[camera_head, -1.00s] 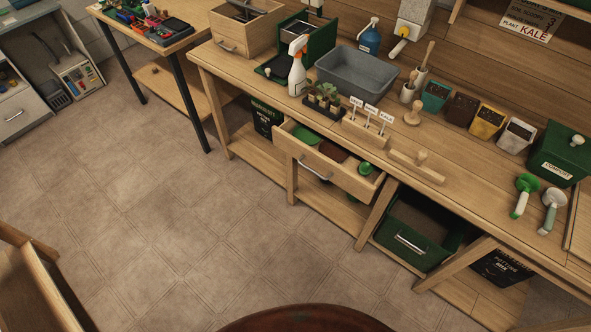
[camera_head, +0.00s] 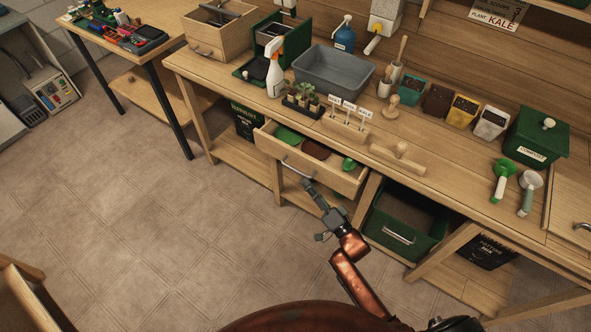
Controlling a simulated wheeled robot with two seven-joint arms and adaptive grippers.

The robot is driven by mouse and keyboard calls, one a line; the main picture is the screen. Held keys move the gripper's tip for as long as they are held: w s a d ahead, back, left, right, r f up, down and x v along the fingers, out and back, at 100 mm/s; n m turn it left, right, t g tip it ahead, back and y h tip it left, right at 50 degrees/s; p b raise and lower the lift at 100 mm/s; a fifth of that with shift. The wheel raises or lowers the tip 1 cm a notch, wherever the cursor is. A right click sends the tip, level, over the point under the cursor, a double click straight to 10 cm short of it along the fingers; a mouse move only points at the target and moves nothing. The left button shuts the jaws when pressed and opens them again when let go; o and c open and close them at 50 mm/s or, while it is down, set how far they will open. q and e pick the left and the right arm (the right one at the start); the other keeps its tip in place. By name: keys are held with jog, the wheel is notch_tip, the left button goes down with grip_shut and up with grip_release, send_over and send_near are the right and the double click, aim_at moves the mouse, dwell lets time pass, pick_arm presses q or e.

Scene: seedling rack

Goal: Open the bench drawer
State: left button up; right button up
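The wooden bench drawer (camera_head: 328,177) stands pulled out from under the bench top, its inside showing. Inside lie a green item (camera_head: 287,136), a brown item (camera_head: 316,150) and a small green item (camera_head: 349,164). The metal handle (camera_head: 297,169) is on the drawer's front. My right gripper (camera_head: 314,211) is just below and in front of the handle's right end, fingers spread apart, with nothing seen between them. One fingertip is close to the handle; I cannot tell if it touches. My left gripper is out of view.
The bench top (camera_head: 440,185) carries a spray bottle (camera_head: 275,68), a grey tub (camera_head: 335,78), seedlings, pots and hand tools. A green bin (camera_head: 405,222) sits below, right of the drawer. The floor (camera_head: 180,235) before the bench is clear.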

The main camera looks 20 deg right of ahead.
aim_at(295, 169)
jog(key=b+x, duration=0.1)
jog(key=x, duration=0.5)
jog(key=shift+w+a+f, duration=0.1)
jog(key=shift+w, duration=0.15)
jog(key=shift+w+a+r+b, duration=0.2)
jog(key=shift+w+b, duration=0.1)
jog(key=shift+w, duration=0.3)
jog(key=shift+c, duration=0.5)
grip_shut()
